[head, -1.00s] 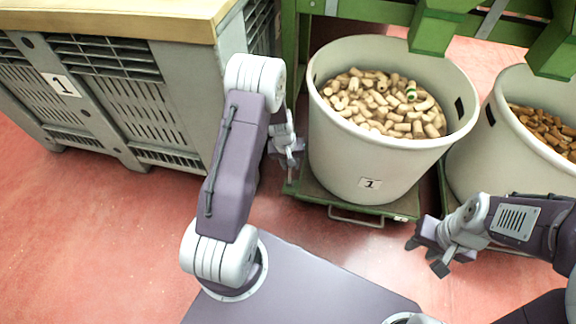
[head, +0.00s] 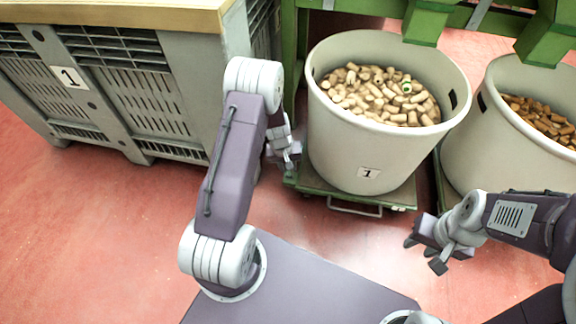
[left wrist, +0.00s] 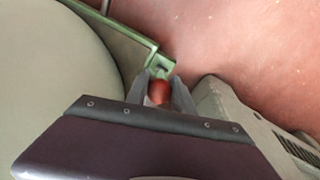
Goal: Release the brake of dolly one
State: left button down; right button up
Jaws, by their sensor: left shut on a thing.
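Dolly one (head: 318,189) is a low green platform with a metal pull handle (head: 354,207) at its front. It stands under the white bin (head: 335,125) labelled 1, which holds corks. My left gripper (head: 294,155) is at the dolly's left side, beside the bin. In the left wrist view its fingers (left wrist: 159,88) are shut around a red knob (left wrist: 159,92) at the dolly's green corner bracket (left wrist: 160,66); this looks like the brake. The knob is hidden in the head view. My right gripper (head: 424,250) hangs above the floor right of the dolly, its fingers apart and empty.
A grey crate (head: 120,80) labelled 1, with a wooden top, stands at the left, close to my left arm. A second bin (head: 500,150) with darker corks stands at the right. A green frame (head: 380,8) is behind the bins. Red floor is clear at front left.

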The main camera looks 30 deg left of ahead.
pick_arm(q)
jog(key=shift+a+f, duration=0.15)
jog(key=shift+f, duration=0.05)
dwell(0.7)
jog(key=c, duration=1.3)
grip_release()
jog(key=shift+o, duration=1)
jog(key=shift+f, duration=0.1)
jog(key=shift+r, duration=0.2)
notch_tip(320, 180, up, 9)
jog(key=s+p, duration=0.1)
jog(key=p, duration=0.4)
jog(key=shift+s+a+p, duration=0.25)
jog(key=shift+p, duration=0.1)
jog(key=shift+f, duration=0.15)
